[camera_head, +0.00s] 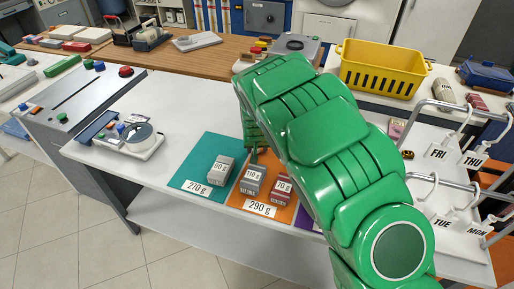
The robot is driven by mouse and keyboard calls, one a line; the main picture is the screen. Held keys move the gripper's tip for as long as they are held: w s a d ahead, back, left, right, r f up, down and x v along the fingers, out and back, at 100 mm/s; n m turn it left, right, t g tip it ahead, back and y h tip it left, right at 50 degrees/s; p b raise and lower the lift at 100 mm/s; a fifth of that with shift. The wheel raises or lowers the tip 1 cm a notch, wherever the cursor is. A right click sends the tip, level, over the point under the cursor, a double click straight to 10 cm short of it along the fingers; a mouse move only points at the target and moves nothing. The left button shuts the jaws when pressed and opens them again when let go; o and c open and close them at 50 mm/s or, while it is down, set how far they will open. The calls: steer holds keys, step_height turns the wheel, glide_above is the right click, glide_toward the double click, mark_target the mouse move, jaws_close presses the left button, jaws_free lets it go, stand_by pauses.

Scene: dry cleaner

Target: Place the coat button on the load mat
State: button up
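Several coloured mats lie on the white counter: a teal mat (190,172) labelled 270 g, an orange mat (238,197) labelled 290 g, and a purple mat (304,218) mostly behind my green arm. I cannot tell which is the load mat. A grey box (220,171) marked 90 g stands on the teal mat. Another grey box (252,180) and a red box (281,190) marked 70 g stand on the orange mat. I cannot make out a coat button. My gripper (257,153) points down just above or behind the grey box on orange; its fingers are mostly hidden.
A yellow basket (384,70) stands at the back right. Hooks with day tags, such as the FRI tag (438,153), line the right side. A small device with a round dial (138,134) sits at left.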

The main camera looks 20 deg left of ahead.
steer(key=shift+r, duration=0.15)
steer(key=v, duration=1.2)
stand_by(0.4)
